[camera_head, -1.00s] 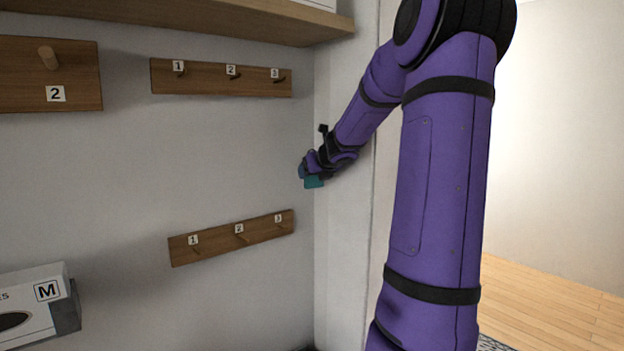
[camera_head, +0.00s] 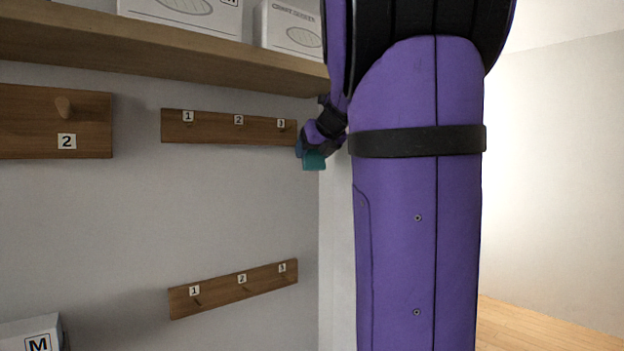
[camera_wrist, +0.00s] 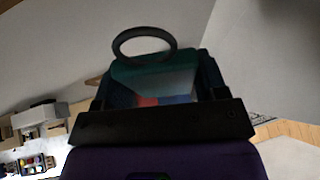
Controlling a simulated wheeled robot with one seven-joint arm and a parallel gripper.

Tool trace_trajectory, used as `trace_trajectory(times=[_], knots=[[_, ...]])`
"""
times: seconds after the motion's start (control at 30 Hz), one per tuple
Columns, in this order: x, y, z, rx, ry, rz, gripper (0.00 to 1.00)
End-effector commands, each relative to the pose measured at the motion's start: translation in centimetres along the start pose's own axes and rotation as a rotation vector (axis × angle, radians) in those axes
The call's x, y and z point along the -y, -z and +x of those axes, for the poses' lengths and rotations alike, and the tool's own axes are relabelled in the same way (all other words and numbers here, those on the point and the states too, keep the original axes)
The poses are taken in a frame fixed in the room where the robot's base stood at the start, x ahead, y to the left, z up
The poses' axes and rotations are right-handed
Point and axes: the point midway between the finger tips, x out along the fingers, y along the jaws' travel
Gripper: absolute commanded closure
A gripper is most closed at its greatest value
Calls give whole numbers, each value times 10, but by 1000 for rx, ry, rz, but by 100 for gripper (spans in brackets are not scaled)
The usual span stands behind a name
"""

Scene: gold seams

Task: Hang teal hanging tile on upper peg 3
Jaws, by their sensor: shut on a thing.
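The teal hanging tile (camera_head: 314,160) is held in my gripper (camera_head: 308,149), just below and right of the right end of the upper rail (camera_head: 209,130). In the wrist view the tile (camera_wrist: 150,80) sits between the jaws (camera_wrist: 158,95), with a dark ring (camera_wrist: 145,44) at its far end. The upper rail carries labels 1, 2 and 3; upper peg 3 (camera_head: 281,128) is at its right end, close to my gripper. Whether the ring touches the peg cannot be told.
A lower rail (camera_head: 240,288) with pegs 1 to 3 is below. A wooden shelf (camera_head: 200,68) with boxes (camera_head: 290,25) overhangs the upper rail. A larger board (camera_head: 40,120) with a peg labelled 2 is at left. The wall between the rails is clear.

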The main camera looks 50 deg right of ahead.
Motion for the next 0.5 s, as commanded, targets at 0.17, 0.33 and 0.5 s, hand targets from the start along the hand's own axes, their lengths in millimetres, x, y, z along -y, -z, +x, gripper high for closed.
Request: trace_trajectory(times=[0.17, 0.33, 0.5], knots=[[-8, -9, -23, -3, -5, -4, 61], [-10, -12, -25, -6, -8, -5, 61], [-10, -14, -19, -5, -7, -5, 61]])
